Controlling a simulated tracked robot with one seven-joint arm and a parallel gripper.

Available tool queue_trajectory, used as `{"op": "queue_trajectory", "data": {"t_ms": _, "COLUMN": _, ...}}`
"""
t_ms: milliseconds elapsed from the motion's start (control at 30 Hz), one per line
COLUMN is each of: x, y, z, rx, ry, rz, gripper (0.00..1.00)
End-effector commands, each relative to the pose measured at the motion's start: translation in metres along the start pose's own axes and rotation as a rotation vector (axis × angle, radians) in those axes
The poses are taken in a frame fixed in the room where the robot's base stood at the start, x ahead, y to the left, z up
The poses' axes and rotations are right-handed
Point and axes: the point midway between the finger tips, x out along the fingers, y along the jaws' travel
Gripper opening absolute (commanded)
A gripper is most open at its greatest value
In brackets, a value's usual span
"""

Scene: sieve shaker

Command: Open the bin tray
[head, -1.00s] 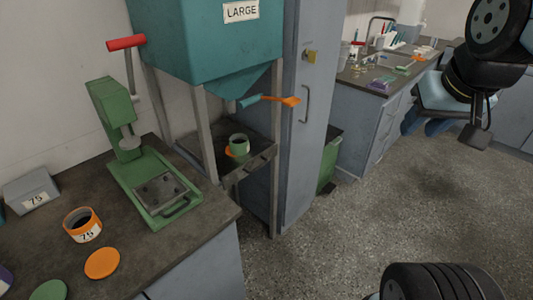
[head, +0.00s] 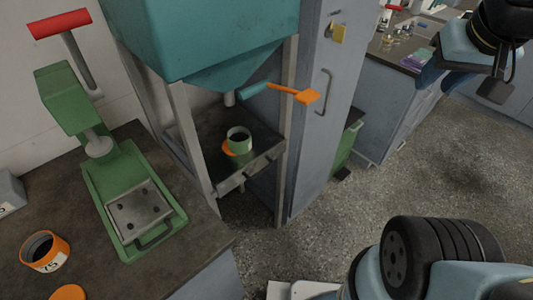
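A teal bin (head: 205,40) with a funnel-shaped bottom stands on a grey metal frame. Below it is a dark metal tray (head: 212,148) with a small bar handle on its front edge. A lever with a teal grip and an orange end (head: 305,96) sticks out under the bin. My gripper (head: 436,84) is at the upper right, far from the bin and tray. Its blue fingers look apart, with nothing seen between them.
A green press (head: 125,190) with a red-handled lever stands on the left counter, near an orange-banded jar (head: 45,250). A tall grey cabinet (head: 325,140) stands right of the frame. A cluttered counter is behind. The speckled floor (head: 410,175) has free room.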

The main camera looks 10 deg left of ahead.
Motion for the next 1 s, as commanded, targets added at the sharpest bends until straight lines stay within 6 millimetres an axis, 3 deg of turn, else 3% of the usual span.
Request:
{"op": "queue_trajectory", "data": {"t_ms": 367, "x": 0.01, "y": -0.004, "z": -0.005, "rx": -0.015, "ry": -0.049, "rz": -0.016, "gripper": 0.38}}
{"op": "queue_trajectory", "data": {"t_ms": 1000, "x": 0.123, "y": -0.058, "z": -0.035, "rx": -0.16, "ry": -0.491, "rz": -0.279, "gripper": 0.38}}
